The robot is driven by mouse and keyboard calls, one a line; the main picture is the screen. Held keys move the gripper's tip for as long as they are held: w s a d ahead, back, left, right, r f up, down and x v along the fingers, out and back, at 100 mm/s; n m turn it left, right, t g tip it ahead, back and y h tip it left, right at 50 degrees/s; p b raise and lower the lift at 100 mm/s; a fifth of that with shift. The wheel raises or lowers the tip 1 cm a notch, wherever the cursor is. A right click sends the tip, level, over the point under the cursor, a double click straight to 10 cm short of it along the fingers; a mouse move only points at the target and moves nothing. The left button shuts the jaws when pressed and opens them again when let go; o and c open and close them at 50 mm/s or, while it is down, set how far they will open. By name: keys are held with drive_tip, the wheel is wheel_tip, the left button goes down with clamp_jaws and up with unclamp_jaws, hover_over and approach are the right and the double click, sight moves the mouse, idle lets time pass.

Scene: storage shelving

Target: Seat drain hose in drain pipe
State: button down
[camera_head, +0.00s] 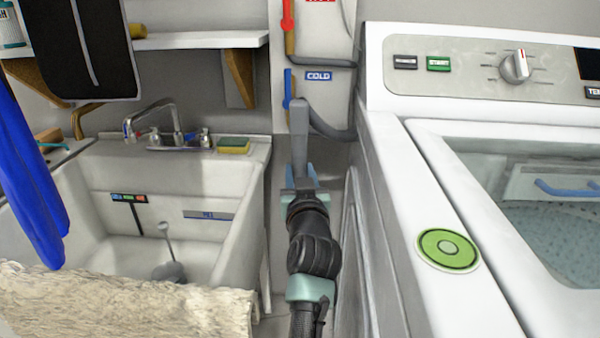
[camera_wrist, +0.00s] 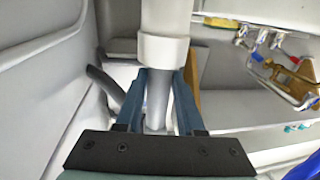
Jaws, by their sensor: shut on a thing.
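My gripper (camera_head: 302,178) is in the gap between the sink and the washer, with its blue fingers closed around the grey drain hose (camera_head: 300,140). The hose bends at the top and curves right towards the washer. In the wrist view, the hose (camera_wrist: 157,102) is between the fingers (camera_wrist: 158,88). Its end meets the collar of the pale drain pipe (camera_wrist: 164,45), roughly in line with it. The hose end is hidden at the collar, so I cannot tell how deep it sits. The drain pipe is hidden behind my arm in the head view.
The washer (camera_head: 400,200) stands close on the right and the white sink (camera_head: 150,215) on the left. The wall panel with red and blue valves (camera_head: 287,85) is above. A shelf (camera_head: 200,40) hangs over the faucet (camera_head: 155,118). The gap is narrow.

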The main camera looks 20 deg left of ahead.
drive_tip(key=shift+f+b, duration=0.65)
drive_tip(key=shift+f, duration=0.25)
drive_tip(key=shift+f, duration=0.15)
drive_tip(key=shift+c, duration=2.2)
unclamp_jaws()
drive_tip(key=shift+f, duration=0.1)
drive_tip(key=shift+d+f, duration=0.1)
drive_tip(key=shift+s, duration=0.15)
drive_tip(key=shift+s+d+f, duration=0.1)
drive_tip(key=shift+s+d, duration=0.1)
drive_tip(key=r+p+v, duration=0.1)
drive_tip(key=p+v, duration=0.2)
drive_tip(key=v, duration=0.9)
drive_tip(key=shift+s+a, duration=0.15)
drive_tip(key=shift+s, duration=0.05)
